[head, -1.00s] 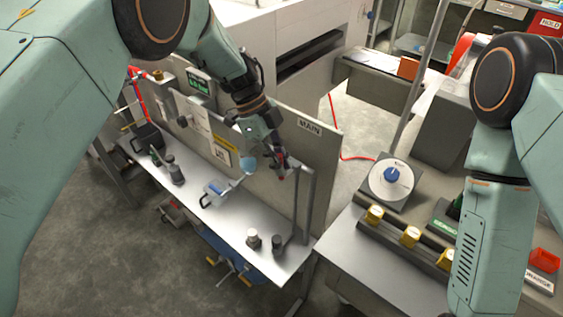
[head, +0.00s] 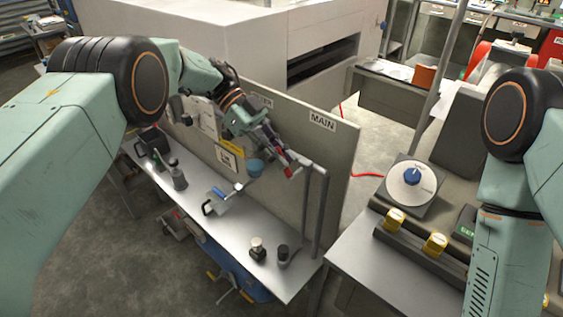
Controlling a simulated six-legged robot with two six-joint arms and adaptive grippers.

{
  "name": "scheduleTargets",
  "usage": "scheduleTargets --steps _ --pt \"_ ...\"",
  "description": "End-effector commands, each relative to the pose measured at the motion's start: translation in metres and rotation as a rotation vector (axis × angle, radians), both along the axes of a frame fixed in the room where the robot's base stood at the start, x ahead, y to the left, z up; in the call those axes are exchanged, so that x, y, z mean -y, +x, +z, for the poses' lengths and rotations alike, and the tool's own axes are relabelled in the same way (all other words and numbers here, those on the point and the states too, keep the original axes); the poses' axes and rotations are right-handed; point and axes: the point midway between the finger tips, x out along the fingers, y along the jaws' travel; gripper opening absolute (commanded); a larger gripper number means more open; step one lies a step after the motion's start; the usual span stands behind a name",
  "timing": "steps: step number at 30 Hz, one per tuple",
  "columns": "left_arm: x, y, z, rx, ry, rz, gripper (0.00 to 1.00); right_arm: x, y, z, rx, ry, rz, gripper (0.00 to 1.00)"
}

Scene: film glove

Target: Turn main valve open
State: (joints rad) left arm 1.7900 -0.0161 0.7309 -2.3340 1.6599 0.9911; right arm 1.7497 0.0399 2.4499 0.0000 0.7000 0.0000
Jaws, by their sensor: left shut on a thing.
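The panel sign reading MAIN (head: 322,121) is on the upright grey board behind the bench. Below it, a grey pipe (head: 306,215) rises from the bench and bends at its top toward the board. A small red part (head: 288,171), apparently the main valve's handle, shows at this bend. My left gripper (head: 286,164) reaches from the left along the board and is shut on the red part; the fingers hide most of it, so its angle is unclear. My right arm comes down at the right, its gripper outside the picture.
The metal bench (head: 230,235) carries a white-and-blue tool (head: 220,202), a dark bottle (head: 179,178) and two small capped jars (head: 257,248). A white dial with a blue knob (head: 411,177) and yellow-topped blocks (head: 395,218) stand on the right bench. Floor is free at lower left.

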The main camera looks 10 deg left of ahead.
Motion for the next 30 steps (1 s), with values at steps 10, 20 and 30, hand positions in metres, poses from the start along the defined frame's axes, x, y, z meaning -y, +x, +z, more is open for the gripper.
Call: scheduleTargets --steps 10,20,30 --pt "-0.0014 0.0031 0.0029 -0.011 -0.029 0.003 0.00 -0.0001 0.0001 -0.0074 0.000 0.000 0.000 0.40" --pt "-0.0013 0.0033 0.0037 -0.010 -0.029 0.004 0.17 -0.0001 0.0001 -0.0071 0.000 0.000 0.000 0.40" --pt "-0.0010 0.0018 0.0009 -0.014 -0.026 0.002 0.37 -0.0001 0.0001 -0.0072 0.000 0.000 0.000 0.40"
